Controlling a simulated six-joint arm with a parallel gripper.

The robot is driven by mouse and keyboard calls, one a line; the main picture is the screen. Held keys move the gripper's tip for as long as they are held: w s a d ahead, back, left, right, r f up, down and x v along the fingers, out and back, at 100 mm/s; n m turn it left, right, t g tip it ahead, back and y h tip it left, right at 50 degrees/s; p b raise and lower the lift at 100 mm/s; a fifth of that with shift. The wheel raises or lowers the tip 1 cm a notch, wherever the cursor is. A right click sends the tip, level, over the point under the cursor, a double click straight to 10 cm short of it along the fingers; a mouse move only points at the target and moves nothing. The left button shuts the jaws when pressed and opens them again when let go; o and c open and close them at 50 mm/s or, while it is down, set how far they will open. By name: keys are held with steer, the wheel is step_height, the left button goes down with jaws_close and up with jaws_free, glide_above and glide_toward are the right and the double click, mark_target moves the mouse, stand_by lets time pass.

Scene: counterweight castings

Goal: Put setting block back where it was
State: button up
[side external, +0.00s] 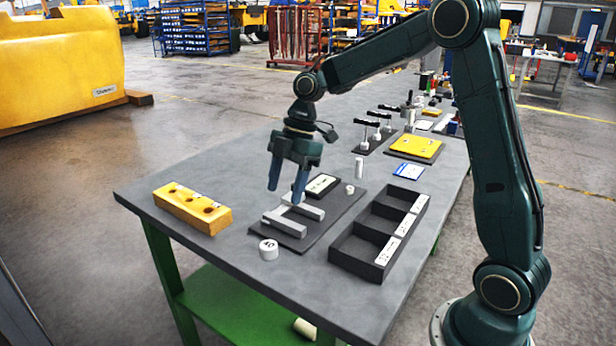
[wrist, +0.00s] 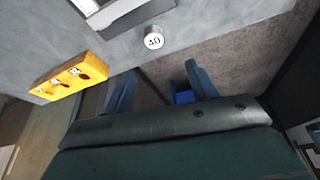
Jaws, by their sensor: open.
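No piece carries a readable name, so I cannot tell for certain which is the setting block. Two light grey bars (side external: 284,224) lie side by side on a dark mat (side external: 325,226). A black piece with a white label (side external: 322,184) and a small white piece (side external: 349,189) are also on the mat. A white round piece marked 40 (side external: 268,250) stands off the mat, near the table's front edge; it also shows in the wrist view (wrist: 153,39). My gripper (side external: 285,194) is open and empty, fingers pointing down, apparently above the bars. It shows in the wrist view too (wrist: 158,85).
A yellow block with dark holes (side external: 192,208) lies left of the mat. A dark compartment tray (side external: 345,256) with white labels stands to the right. A white cylinder (side external: 359,168), a blue-white card (side external: 409,171) and a yellow plate (side external: 416,147) are behind. Bare tabletop lies between.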

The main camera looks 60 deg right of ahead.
steer(key=s+a+r+m+t+h, duration=0.25)
steer(key=s+r+m, duration=0.55)
steer(key=s, duration=0.4)
steer(key=s+m+t+h, duration=0.1)
steer(key=s+m+t, duration=0.1)
steer(key=s+m, duration=0.5)
steer(key=shift+s+d+f+m, duration=0.25)
steer(key=shift+s+f+m, duration=0.15)
steer(key=shift+s, duration=2.7)
steer(key=shift+t+h, duration=0.25)
